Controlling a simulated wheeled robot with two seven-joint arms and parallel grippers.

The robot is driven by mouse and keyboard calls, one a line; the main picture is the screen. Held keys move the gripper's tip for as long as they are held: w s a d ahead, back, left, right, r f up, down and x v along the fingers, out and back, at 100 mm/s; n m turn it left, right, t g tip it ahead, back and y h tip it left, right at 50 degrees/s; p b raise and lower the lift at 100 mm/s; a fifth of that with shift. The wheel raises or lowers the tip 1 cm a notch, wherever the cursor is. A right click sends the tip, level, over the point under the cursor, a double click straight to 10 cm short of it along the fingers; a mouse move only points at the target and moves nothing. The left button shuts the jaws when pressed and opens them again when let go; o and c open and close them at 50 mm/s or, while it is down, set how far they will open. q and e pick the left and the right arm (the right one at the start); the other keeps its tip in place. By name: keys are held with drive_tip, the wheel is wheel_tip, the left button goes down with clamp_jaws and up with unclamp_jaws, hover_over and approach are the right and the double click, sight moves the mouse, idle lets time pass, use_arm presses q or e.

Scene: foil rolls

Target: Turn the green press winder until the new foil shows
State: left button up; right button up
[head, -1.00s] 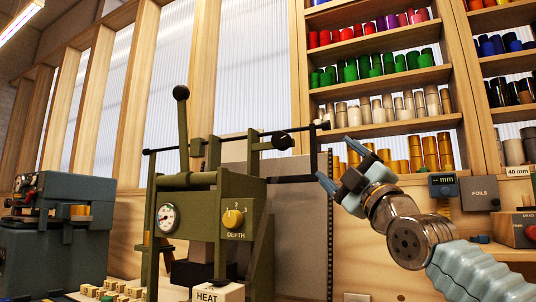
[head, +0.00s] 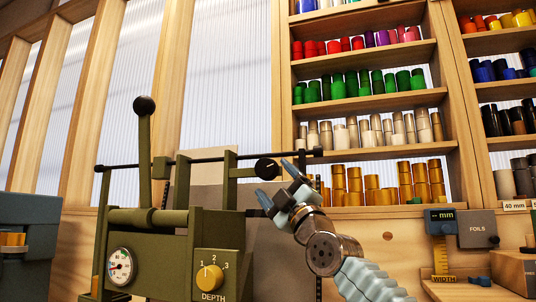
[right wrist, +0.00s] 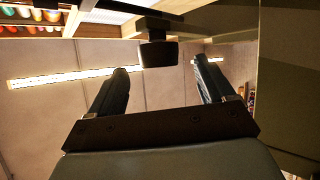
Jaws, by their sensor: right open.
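The green press (head: 150,255) stands left of centre in the head view, with a dial gauge and a yellow depth knob on its front. Its winder, a black round knob (head: 266,169) with a pale mark, sits on the upper bar. My right gripper (head: 277,184) is open and empty, close to the knob on its right and lower side. In the right wrist view a black knob-like block (right wrist: 157,52) shows beyond and between the spread fingers (right wrist: 160,88); no contact is visible. I cannot make out which foil shows. My left gripper is out of view.
Shelves of coloured foil rolls (head: 366,84) fill the back right. A mm gauge (head: 440,221) and a FOILS box (head: 477,228) are at right. A blue-grey machine (head: 30,250) stands at far left.

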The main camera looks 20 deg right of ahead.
sight(269, 176)
drive_tip(key=p+x, duration=0.2)
drive_tip(key=x, duration=0.2)
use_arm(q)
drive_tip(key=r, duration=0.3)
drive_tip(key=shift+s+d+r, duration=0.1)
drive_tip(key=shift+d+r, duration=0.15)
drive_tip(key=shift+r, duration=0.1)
use_arm(e)
drive_tip(key=shift+w, duration=0.1)
drive_tip(key=c, duration=1.1)
drive_tip(key=shift+o, duration=0.2)
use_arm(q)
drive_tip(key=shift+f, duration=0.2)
use_arm(e)
drive_tip(key=shift+a+f+m+t, duration=0.1)
drive_tip(key=shift+m+t, duration=0.2)
drive_tip(key=shift+m, duration=0.1)
